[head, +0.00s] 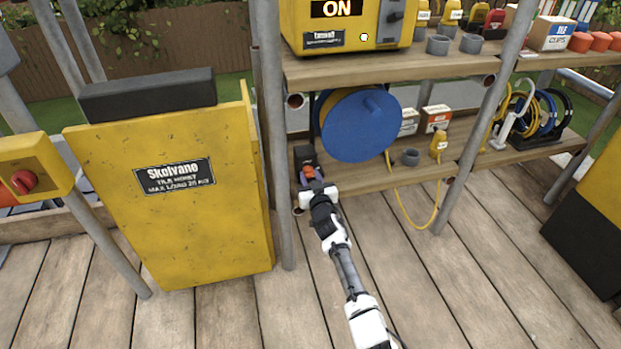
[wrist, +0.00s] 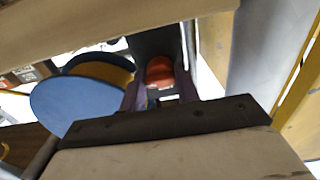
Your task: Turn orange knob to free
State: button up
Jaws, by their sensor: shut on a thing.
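The orange knob (head: 308,171) is on the dark bracket beside the blue hose reel (head: 362,125), on the lower shelf of the rack. In the wrist view the knob (wrist: 160,72) shows between the two purple-grey fingers. My gripper (head: 308,178) is shut on the knob. In the wrist view the fingers of my gripper (wrist: 161,92) reach along both sides of it. The fingertips and any markings around the knob are hard to make out.
A yellow tile hoist panel (head: 190,225) and a scaffold pole (head: 272,130) stand just left of my gripper. A shelf board (head: 430,65) with a yellow "ON" box (head: 345,22) is above. A yellow hose (head: 402,205) hangs to the right.

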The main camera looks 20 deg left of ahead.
jog(key=shift+c, duration=0.8)
jog(key=shift+n, duration=0.3)
jog(key=n+p, duration=0.1)
jog(key=n, duration=0.2)
jog(key=shift+r+p, duration=0.1)
jog(key=shift+p, duration=0.25)
jog(key=n+p, duration=0.1)
jog(key=n, duration=0.8)
jog(key=shift+n+p, duration=0.35)
jog(key=shift+n, duration=2.25)
jog(key=shift+w, duration=0.1)
